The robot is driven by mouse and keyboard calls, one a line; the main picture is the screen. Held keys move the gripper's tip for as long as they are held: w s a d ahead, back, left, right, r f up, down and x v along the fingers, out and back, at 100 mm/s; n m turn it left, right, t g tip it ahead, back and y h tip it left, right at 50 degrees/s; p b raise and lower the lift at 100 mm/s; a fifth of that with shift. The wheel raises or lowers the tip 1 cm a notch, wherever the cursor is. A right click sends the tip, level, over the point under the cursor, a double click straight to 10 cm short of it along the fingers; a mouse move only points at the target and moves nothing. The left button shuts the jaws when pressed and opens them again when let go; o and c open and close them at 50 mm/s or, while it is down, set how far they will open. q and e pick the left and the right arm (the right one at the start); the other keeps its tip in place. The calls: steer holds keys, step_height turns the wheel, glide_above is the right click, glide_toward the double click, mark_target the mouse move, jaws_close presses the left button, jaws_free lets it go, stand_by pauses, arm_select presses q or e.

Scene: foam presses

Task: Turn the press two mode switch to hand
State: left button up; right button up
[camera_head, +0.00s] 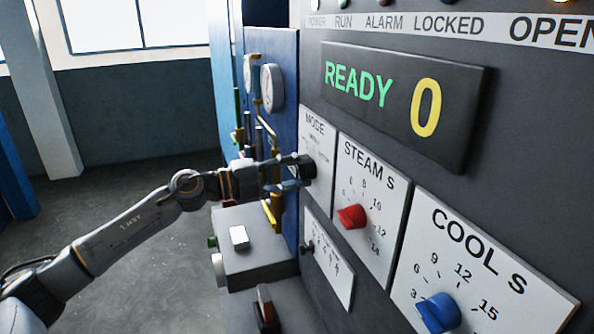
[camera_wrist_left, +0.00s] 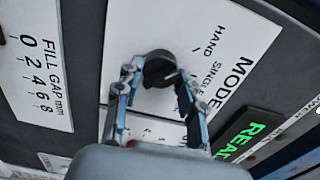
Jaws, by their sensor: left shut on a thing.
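The mode switch is a round black knob (camera_head: 308,167) on a white plate (camera_head: 317,140) headed MODE, at the left of the press panel. In the left wrist view the knob (camera_wrist_left: 158,68) sits below the printed words HAND and SINGLE; a third label is hard to read. A small light mark shows on the knob, but I cannot tell which label it points to. My left gripper (camera_head: 294,172) reaches in from the left and is shut on the knob; its two fingers (camera_wrist_left: 155,92) stand on either side of it. My right gripper is not in view.
A display (camera_head: 405,105) reads READY 0 above the plates. A red STEAM S knob (camera_head: 352,217) and a blue COOL S knob (camera_head: 438,312) lie to the right. A small FILL GAP plate (camera_wrist_left: 38,70) is close to the mode plate. Gauges (camera_head: 272,88) and pipes stand behind my arm.

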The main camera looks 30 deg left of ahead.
arm_select(q)
steer(key=o, duration=1.2)
steer(key=shift+a, duration=0.1)
steer(key=shift+v, duration=5.95)
